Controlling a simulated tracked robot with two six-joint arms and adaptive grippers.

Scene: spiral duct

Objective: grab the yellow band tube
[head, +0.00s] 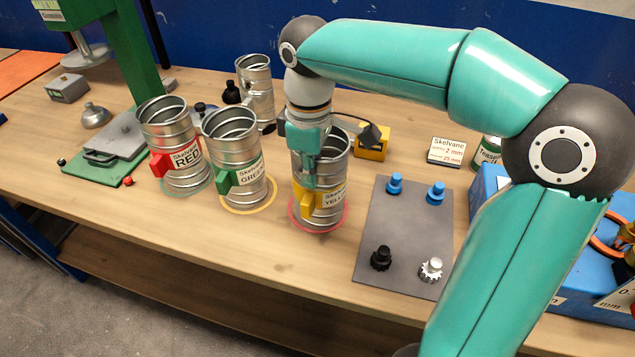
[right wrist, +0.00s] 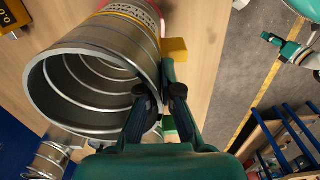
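The yellow band tube (head: 333,213) is a ribbed metal cylinder with a yellow tab and a "Skelvane YELLOW" label. It stands upright inside a red ring on the bench. In the right wrist view its open mouth and wall (right wrist: 90,92) fill the left side. My right gripper (head: 308,182) points down at the tube's near wall; in the right wrist view its fingers (right wrist: 161,92) are close together at the tube's edge, near the yellow tab (right wrist: 174,50). Whether they press on it is unclear. A teal part like my left gripper (right wrist: 268,38) shows small at upper right there.
The red tube (head: 180,165) and green tube (head: 240,185) stand to the left, another metal tube (head: 259,95) behind. A grey plate (head: 400,235) with blue, black and white knobs lies right. A yellow box (head: 371,146) stands behind. Bare bench lies in front.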

